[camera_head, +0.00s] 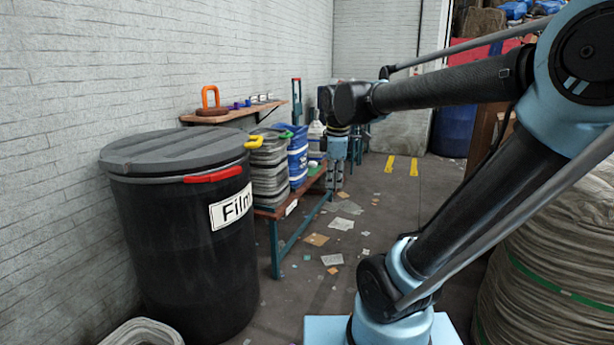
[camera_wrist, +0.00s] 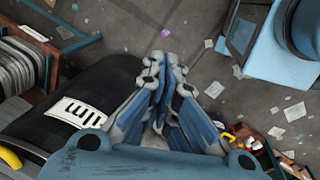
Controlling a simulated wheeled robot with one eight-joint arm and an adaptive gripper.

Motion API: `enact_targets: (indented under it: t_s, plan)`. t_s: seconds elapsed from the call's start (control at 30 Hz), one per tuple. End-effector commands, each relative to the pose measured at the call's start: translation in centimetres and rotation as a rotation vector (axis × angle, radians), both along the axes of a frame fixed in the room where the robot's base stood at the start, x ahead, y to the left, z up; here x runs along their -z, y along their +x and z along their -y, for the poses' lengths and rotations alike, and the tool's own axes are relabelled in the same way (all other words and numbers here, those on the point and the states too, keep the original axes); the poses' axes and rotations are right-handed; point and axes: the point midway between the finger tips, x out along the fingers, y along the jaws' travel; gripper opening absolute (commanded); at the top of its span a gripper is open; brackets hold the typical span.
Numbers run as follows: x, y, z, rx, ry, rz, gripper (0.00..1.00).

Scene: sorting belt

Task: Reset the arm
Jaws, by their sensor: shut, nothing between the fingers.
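My gripper (camera_wrist: 164,62) is shut and empty in the wrist view, its fingertips together above the littered floor. In the head view my gripper (camera_head: 336,190) hangs pointing down from the end of my arm, in front of the bench and the aisle. It touches nothing that I can see. The black barrel labelled Film (camera_head: 170,245) stands to its left with its grey lid on; it also shows in the wrist view (camera_wrist: 105,75) beside the fingers.
A wooden bench (camera_head: 278,212) holds stacked grey trays (camera_head: 269,170) and blue buckets (camera_head: 297,160). A wall shelf (camera_head: 230,115) carries small items. A large bulk sack (camera_head: 550,250) stands at the right. The aisle floor between has scattered scraps (camera_head: 332,260).

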Motion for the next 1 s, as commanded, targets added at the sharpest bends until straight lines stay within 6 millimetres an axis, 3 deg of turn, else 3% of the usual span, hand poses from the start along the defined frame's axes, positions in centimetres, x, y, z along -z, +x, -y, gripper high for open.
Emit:
enact_targets:
  t_s: [0.1, 0.3, 0.6, 0.77, 1.0]
  plan:
    - [2.7, -2.8, 3.2, 0.270, 0.049, -0.002, 0.00]
    - [7.3, -7.4, 7.2, 0.721, 0.135, -0.005, 0.00]
    - [13.9, -13.0, 10.4, 1.295, 0.247, -0.004, 0.00]
    - [15.5, -14.2, 10.9, 1.428, 0.274, -0.003, 0.00]
    - [15.7, -14.3, 11.0, 1.448, 0.278, -0.003, 0.00]
